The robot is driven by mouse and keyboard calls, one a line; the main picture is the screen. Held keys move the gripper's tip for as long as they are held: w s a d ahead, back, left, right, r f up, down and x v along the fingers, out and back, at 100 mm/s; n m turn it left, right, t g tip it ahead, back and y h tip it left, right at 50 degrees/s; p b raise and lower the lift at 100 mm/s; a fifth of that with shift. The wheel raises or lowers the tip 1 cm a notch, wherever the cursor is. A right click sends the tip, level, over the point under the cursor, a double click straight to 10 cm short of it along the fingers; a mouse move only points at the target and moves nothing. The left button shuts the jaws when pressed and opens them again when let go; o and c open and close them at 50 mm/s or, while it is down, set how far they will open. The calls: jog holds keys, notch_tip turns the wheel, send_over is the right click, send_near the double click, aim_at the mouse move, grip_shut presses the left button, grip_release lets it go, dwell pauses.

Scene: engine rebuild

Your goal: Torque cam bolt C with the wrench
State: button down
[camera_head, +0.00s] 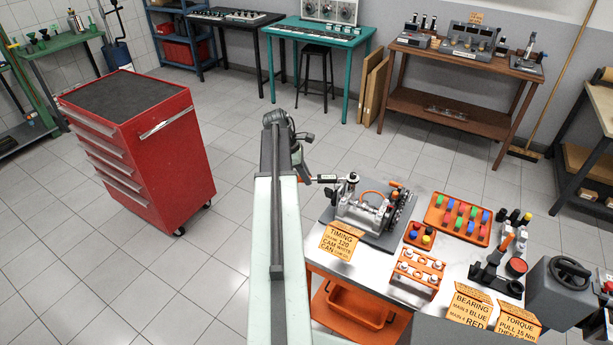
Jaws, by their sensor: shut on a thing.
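My gripper (301,165) is at the end of my long pale arm, left of the engine on the workbench. It is shut on the wrench (328,178), which shows as a thin bar with an orange part, a pale band and a dark end. The wrench points right and its far end is over or at the left end of the engine (361,212), near a dark upright part there. I cannot tell whether it touches a bolt. The engine is a grey metal block with an orange hose and dark wheels at its right. Cam bolt C is too small to pick out.
The white workbench (447,254) holds an orange tray (436,215) of coloured pieces, an orange rack (417,272), dark tools and orange instruction cards, one reading TIMING (341,243). A red tool cabinet (181,155) stands left. Tiled floor is free between it and my arm.

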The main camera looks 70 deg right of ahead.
jog(key=shift+w+d+m, duration=0.2)
jog(key=shift+d+m, duration=0.1)
jog(key=shift+d, duration=0.2)
dwell(0.7)
jog(key=shift+s+a, duration=0.1)
jog(key=shift+a, duration=0.05)
dwell(1.3)
jog(key=shift+s+a, duration=0.1)
jog(key=shift+a, duration=0.2)
jog(key=shift+s+a+n, duration=0.2)
jog(key=shift+a+n, duration=0.35)
jog(key=shift+n, duration=0.05)
jog(key=shift+r+p, duration=1.1)
dwell(2.4)
jog(key=shift+r+p, duration=1.4)
